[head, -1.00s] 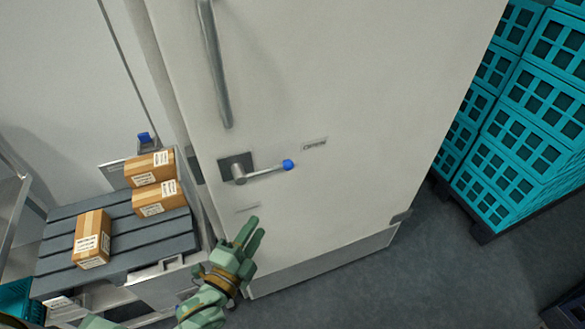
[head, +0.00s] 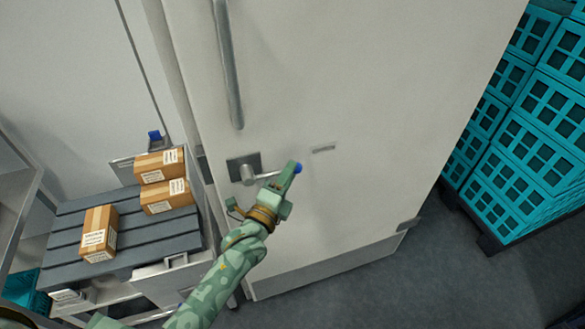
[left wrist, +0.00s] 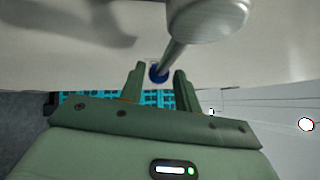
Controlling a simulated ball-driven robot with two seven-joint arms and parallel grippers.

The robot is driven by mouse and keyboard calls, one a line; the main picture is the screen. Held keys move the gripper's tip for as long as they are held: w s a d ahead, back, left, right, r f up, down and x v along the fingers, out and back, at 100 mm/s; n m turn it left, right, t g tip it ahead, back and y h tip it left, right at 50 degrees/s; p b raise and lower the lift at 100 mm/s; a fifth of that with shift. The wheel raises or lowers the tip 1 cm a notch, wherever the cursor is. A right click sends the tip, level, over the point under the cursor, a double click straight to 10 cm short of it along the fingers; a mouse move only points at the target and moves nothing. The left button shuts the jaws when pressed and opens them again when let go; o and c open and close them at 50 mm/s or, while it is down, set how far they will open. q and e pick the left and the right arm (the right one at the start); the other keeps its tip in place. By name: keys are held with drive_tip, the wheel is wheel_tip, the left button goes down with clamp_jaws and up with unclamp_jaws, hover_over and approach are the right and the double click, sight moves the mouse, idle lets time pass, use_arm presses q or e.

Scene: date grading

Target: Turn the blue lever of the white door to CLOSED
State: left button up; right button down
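The white door (head: 350,80) fills the middle of the head view. Its lever (head: 266,177) has a metal arm on a dark square plate and points right, nearly level, to a blue knob (head: 298,168). My left gripper (head: 291,172) is at the knob end and partly covers it. In the left wrist view the blue knob (left wrist: 158,73) lies between the two fingers of my left gripper (left wrist: 159,82), with a gap visible on each side, so the gripper is open around it. The lever's metal arm (left wrist: 179,44) runs up to its hub. My right gripper is not in view.
A small label (head: 323,149) is on the door above right of the knob, too small to read. A long vertical handle (head: 229,65) is above the lever. A slatted grey stand (head: 130,225) with cartons (head: 99,236) is at left. Teal crates (head: 520,150) are stacked at right.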

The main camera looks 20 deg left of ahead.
use_arm(q)
drive_tip(key=shift+x, duration=1.25)
clamp_jaws()
